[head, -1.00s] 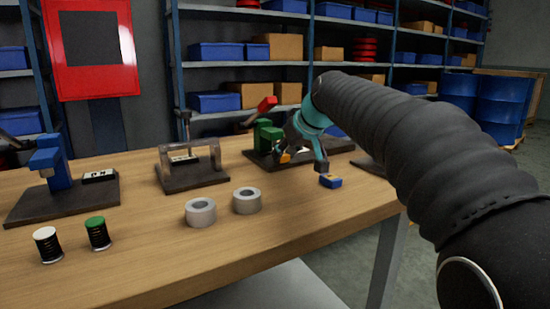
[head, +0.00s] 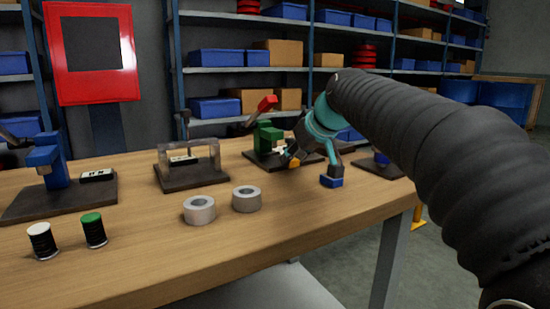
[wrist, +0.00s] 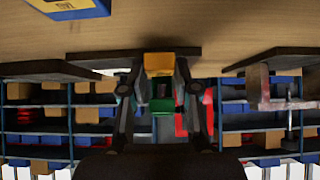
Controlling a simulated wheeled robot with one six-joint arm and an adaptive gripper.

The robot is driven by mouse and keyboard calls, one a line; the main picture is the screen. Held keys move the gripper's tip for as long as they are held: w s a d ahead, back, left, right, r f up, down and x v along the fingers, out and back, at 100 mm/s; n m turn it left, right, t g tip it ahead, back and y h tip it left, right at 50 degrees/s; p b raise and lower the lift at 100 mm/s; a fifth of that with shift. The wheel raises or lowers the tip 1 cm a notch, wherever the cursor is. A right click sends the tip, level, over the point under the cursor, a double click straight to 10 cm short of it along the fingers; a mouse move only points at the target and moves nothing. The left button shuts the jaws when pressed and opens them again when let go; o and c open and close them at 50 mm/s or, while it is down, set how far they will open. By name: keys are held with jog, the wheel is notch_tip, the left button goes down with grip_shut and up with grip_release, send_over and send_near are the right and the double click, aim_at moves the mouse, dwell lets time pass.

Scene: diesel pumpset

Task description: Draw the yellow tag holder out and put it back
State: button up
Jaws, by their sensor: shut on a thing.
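The yellow tag holder (head: 293,162) is between the fingers of my gripper (head: 297,157) in front of the green fixture (head: 267,136). The wrist view shows the yellow block (wrist: 158,62) held between both fingertips, with the green part (wrist: 161,105) behind it. My gripper is shut on the yellow tag holder. The green fixture has a red lever (head: 266,104) and stands on a dark base plate. My fingers hide part of the holder, and I cannot tell whether it still touches the fixture.
A blue box (head: 331,181) lies close to the right of my gripper. Two grey rings (head: 199,210) and two spools (head: 94,231) stand toward the front. A clear-guarded fixture (head: 191,165) and a blue press (head: 47,165) are to the left. The front middle of the table is clear.

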jog(key=shift+r+p, duration=2.1)
jog(key=shift+r, duration=0.4)
